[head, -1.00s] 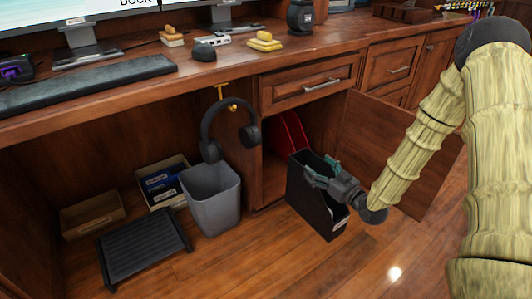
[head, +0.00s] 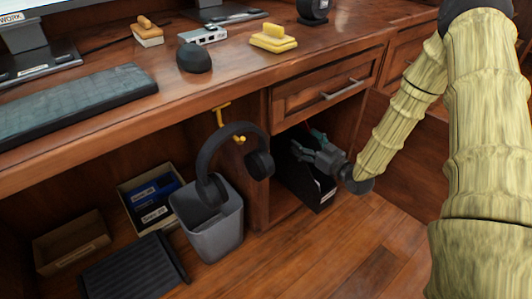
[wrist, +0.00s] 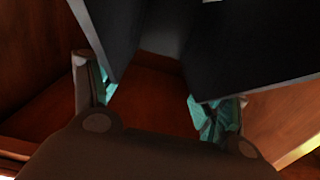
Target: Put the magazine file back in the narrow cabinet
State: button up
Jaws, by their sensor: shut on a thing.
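The black magazine file (head: 299,180) stands about upright in the opening of the narrow cabinet (head: 258,203), below the drawer. Its front end, with a white label, faces out at the cabinet's front. My gripper (head: 306,146) is shut on the file near its top. In the wrist view, dark file walls (wrist: 245,45) show beside my gripper's teal-padded fingers (wrist: 155,100). The file's far end is hidden in shadow and behind the cabinet's left post.
Black headphones (head: 205,165) hang from a yellow hook left of the opening, above a grey bin (head: 207,232). The drawer (head: 325,85) is shut just above. The open cabinet door (head: 405,150) stands right of my gripper. The floor in front is clear.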

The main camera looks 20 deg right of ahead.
jog(key=w+a+f+b, duration=0.2)
jog(key=w+b, duration=0.3)
jog(key=w, duration=0.2)
jog(key=w+a+f+b, duration=0.2)
jog(key=w+f+b, duration=0.1)
jog(key=w+b, duration=0.3)
jog(key=x, duration=0.2)
jog(key=shift+w, duration=0.3)
dwell(0.4)
jog(key=o, duration=1.5)
